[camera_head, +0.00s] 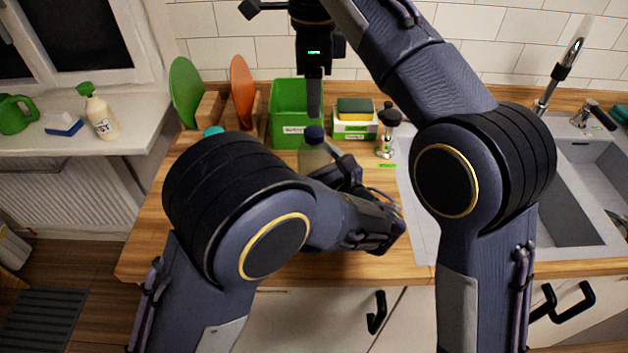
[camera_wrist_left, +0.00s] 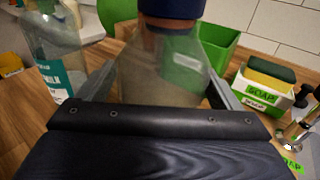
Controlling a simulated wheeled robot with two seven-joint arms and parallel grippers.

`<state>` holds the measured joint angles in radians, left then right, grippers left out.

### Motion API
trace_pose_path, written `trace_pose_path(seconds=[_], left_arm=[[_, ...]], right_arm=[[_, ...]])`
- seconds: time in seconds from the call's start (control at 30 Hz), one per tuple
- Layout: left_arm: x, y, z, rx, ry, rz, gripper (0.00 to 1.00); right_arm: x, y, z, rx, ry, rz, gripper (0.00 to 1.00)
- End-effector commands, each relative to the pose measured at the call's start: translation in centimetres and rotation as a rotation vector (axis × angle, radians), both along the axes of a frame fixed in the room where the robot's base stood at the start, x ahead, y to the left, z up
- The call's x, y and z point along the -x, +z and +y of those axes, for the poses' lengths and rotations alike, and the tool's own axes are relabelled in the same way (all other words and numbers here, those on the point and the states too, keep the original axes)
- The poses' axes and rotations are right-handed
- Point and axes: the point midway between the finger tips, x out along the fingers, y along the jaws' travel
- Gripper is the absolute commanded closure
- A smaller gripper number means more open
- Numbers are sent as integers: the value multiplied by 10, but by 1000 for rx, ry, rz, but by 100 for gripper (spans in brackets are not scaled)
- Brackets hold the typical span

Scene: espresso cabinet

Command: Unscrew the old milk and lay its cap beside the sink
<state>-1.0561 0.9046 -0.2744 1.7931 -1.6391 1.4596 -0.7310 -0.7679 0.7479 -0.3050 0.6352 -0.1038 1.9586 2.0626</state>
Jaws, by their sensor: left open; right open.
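A clear bottle (camera_head: 314,157) with a dark blue cap (camera_head: 314,134) stands upright on the wooden counter. In the left wrist view this bottle (camera_wrist_left: 160,70) is between the fingers of my left gripper (camera_wrist_left: 160,88), which is open around it. My left gripper (camera_head: 325,160) is partly hidden by my arm in the head view. My right gripper (camera_head: 315,98) points down from above, its tip near the blue cap; it is open. A second bottle (camera_wrist_left: 55,50) with a teal milk label is at the left; its teal cap (camera_head: 213,131) shows in the head view. The sink (camera_head: 565,220) is at the right.
Behind the bottle are a green bin (camera_head: 288,100) and a soap box with a sponge (camera_head: 354,120). A shaker (camera_head: 387,135) and a green label (camera_head: 388,166) are between bottle and sink. Green and orange boards (camera_head: 241,85) stand at the back left.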

Motion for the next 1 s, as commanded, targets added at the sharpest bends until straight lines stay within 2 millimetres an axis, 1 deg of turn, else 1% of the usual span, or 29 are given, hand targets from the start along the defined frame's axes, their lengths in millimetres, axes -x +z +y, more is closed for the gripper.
trace_pose_path(seconds=[0.07,0.1,0.73,1.0], left_arm=[[0,0,0,0,0,0,14],[0,0,0,0,0,0,17],[0,0,-1,1,-1,1,99],[0,0,-1,1,-1,1,100]], right_arm=[[0,0,0,0,0,0,49],[0,0,0,0,0,0,49],[0,-1,0,3,-1,2,49],[0,-2,0,6,-2,6,49]])
